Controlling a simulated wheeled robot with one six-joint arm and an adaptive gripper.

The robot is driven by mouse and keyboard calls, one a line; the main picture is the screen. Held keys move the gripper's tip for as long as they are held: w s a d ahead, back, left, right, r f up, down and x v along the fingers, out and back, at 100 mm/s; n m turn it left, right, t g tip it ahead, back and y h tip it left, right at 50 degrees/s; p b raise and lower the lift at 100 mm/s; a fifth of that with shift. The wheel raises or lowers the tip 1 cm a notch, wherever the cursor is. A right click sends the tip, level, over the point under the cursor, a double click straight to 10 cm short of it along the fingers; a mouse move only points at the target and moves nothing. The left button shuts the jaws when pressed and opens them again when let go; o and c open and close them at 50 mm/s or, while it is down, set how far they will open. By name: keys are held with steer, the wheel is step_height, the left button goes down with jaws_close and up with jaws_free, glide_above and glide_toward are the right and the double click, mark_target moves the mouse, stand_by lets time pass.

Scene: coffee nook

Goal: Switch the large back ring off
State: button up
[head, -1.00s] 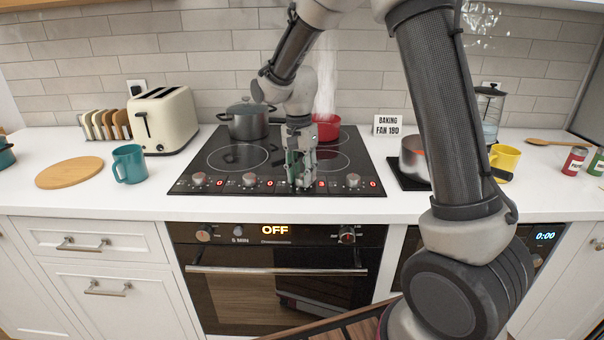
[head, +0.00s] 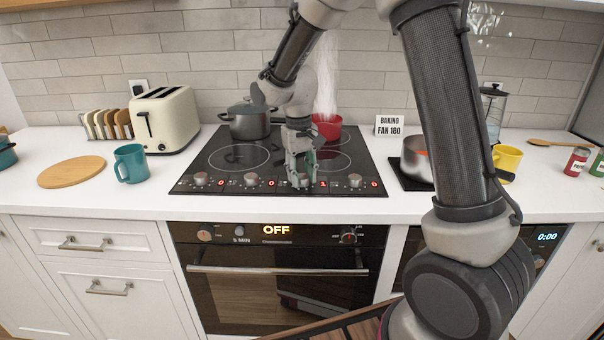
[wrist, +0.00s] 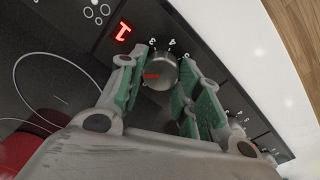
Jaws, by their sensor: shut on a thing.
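The black glass hob (head: 235,160) has a row of knobs along its front edge, each with a red digit beside it. My gripper (head: 302,178) points down at the third knob (wrist: 158,72) from the left. In the wrist view, the green-padded fingers (wrist: 160,88) stand on both sides of this silver knob and are shut on it. The digit beside it (wrist: 123,33) reads 1; the other digits read 0. A steaming red pot (head: 327,125) stands on the back right ring. A grey lidded pot (head: 249,122) stands at the back left.
A cream toaster (head: 166,120), a teal mug (head: 130,163) and a round wooden board (head: 71,172) are left of the hob. To the right are a pot (head: 414,158) on a dark plate, a sign (head: 389,125) and a yellow mug (head: 507,158). The oven display (head: 276,230) reads OFF.

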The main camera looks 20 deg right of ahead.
mark_target(301, 177)
steer(key=n, duration=0.4)
steer(key=shift+a+n, duration=0.1)
steer(key=shift+n, duration=0.2)
steer(key=shift+s+n+t, duration=0.1)
steer(key=shift+n+t, duration=0.2)
steer(key=shift+n, duration=2.3)
steer(key=o, duration=1)
steer(key=shift+o, duration=0.2)
steer(key=shift+r, duration=0.1)
step_height(301, 177, up, 12)
steer(key=shift+s+a, duration=0.2)
steer(key=shift+s, duration=0.1)
